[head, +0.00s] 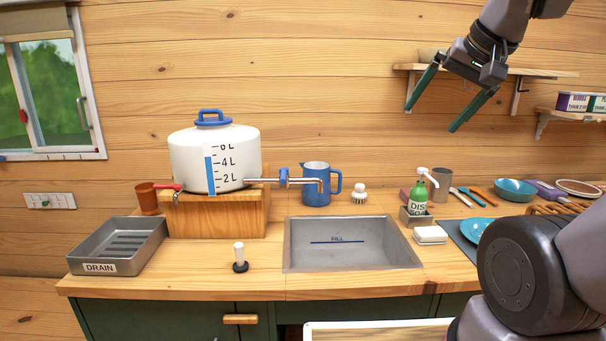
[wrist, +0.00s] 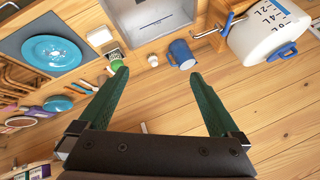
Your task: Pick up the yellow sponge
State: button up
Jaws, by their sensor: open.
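No plainly yellow sponge shows in either view. A pale, off-white block (head: 431,235) lies on the counter just right of the sink; I cannot tell if it is the sponge. It also shows in the wrist view (wrist: 99,36), near the sink's edge. My gripper (head: 430,120) is open and empty, high above the counter in front of the wall shelf, with its green fingers pointing down and left. In the wrist view my gripper (wrist: 158,73) has its fingers wide apart with nothing between them.
The empty sink (head: 345,250) is set in the wooden counter. Behind it stand a blue jug (head: 316,185) and a small brush (head: 359,194). A green soap bottle (head: 418,197) stands behind the block. A blue plate (head: 474,229) is to the right, a white water tank (head: 214,160) to the left.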

aim_at(423, 236)
jog(key=l, duration=1.1)
jog(key=i+l+u, duration=0.15)
jog(key=l, duration=0.95)
